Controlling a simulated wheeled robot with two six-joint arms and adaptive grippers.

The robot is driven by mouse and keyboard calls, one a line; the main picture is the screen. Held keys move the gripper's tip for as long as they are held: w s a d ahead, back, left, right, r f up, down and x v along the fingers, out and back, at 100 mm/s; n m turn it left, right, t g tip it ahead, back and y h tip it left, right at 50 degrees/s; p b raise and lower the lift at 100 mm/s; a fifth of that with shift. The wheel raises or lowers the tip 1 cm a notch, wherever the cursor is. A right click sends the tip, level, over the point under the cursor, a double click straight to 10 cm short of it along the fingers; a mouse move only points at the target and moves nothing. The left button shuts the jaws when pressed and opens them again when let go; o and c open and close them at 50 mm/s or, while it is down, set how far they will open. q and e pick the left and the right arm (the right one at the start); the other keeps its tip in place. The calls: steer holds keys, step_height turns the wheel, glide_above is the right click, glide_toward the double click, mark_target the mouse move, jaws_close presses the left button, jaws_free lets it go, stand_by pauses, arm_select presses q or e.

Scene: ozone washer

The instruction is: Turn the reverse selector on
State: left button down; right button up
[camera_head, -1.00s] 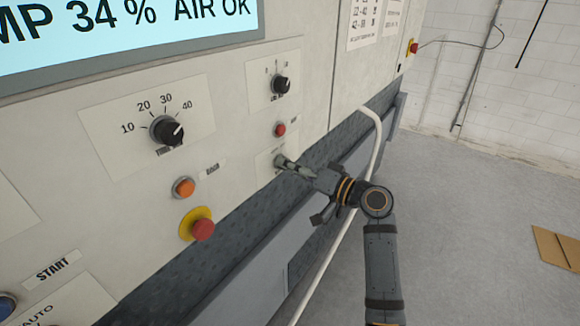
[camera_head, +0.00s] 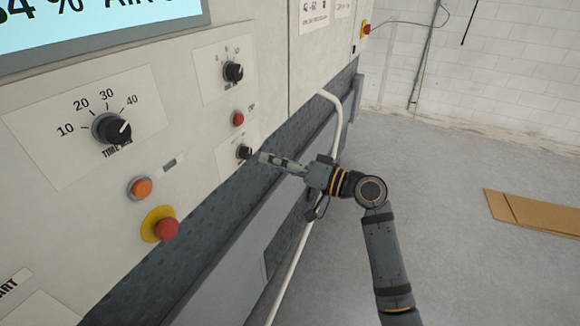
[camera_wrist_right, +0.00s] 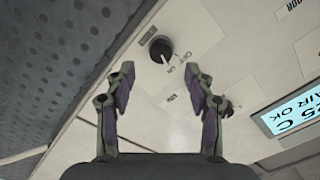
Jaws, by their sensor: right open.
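A small black selector knob (camera_head: 244,152) sits on a pale plate low on the machine's panel, beside the grey textured band. Its label is too small to read, so I cannot confirm that it is the reverse selector. My right gripper (camera_head: 266,159) is just to the right of this knob, apart from it. In the right wrist view a black knob with a white pointer mark (camera_wrist_right: 160,48) shows beyond and between the fingertips. The right gripper's two fingers (camera_wrist_right: 162,82) are spread with nothing between them. My left gripper is not in view.
Nearby on the panel are a red button (camera_head: 238,118), an upper black knob (camera_head: 233,71), a timer dial (camera_head: 110,128), an orange button (camera_head: 141,187) and a red emergency button (camera_head: 167,229). A white pipe (camera_head: 335,120) runs behind my right arm. Floor at right is mostly clear.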

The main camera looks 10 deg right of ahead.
steer(key=v, duration=0.5)
steer(key=shift+s+d, duration=0.2)
steer(key=shift+d, duration=0.05)
